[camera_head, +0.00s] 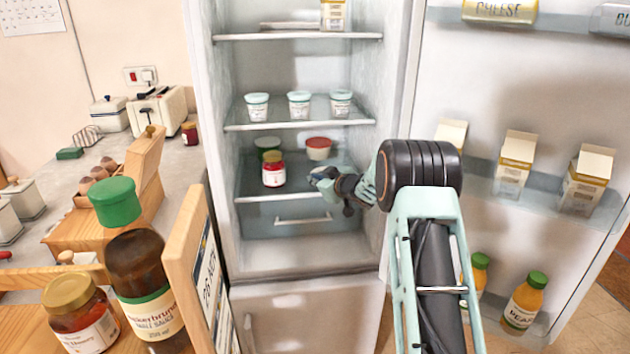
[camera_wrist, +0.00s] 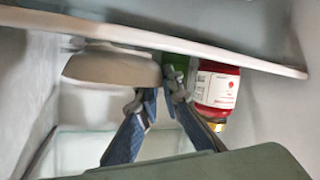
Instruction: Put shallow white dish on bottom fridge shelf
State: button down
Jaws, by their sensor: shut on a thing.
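In the wrist view a pale, shallow dish (camera_wrist: 112,68) fills the left, close to the fingertips. My gripper (camera_wrist: 160,92) is shut on the dish at its rim edge. In the head view my gripper (camera_head: 322,178) is inside the fridge at the front right of the lowest glass shelf (camera_head: 249,180).
A red jar (camera_head: 273,171) and a green-lidded jar (camera_head: 267,148) stand left on that shelf. Several white cups (camera_head: 299,105) stand on the shelf above. The open fridge door (camera_head: 470,130) is to the right; a wooden rack (camera_head: 188,262) is at the front left.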

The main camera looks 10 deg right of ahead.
jog(key=shift+f, duration=0.1)
jog(key=c, duration=2.1)
grip_release()
jog(key=shift+s+r, duration=0.1)
jog(key=shift+r, duration=0.1)
jog(key=v, duration=1.1)
jog(key=shift+s+p, duration=0.3)
jog(key=shift+s, duration=0.1)
jog(key=shift+d+r, duration=0.1)
jog(key=shift+d, duration=0.05)
